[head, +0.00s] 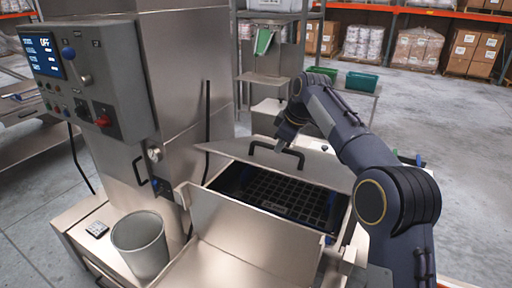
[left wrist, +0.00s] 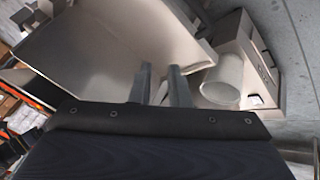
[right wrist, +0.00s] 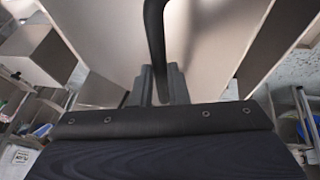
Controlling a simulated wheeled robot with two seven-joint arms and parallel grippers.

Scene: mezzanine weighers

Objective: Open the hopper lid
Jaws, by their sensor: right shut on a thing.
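The hopper lid (head: 325,168) is a flat steel panel, raised and tilted at the far side of the hopper (head: 345,216). The black grid (head: 275,192) inside the hopper shows below it. A black bar handle (head: 262,145) is fixed to the lid. My right gripper (head: 285,138) is shut on this handle; in the right wrist view the handle (right wrist: 155,30) runs down between the fingers (right wrist: 160,85). My left gripper (left wrist: 163,85) is out of the head view; in its wrist view its fingers are apart, with nothing seen between them.
A steel panel (head: 255,225) rises at the hopper's near side. A grey bin (head: 140,245) stands at front left. The column with the control box (head: 90,75) is left of the hopper. A shelf with green trays (head: 362,82) stands behind. Open floor (head: 450,130) lies to the right.

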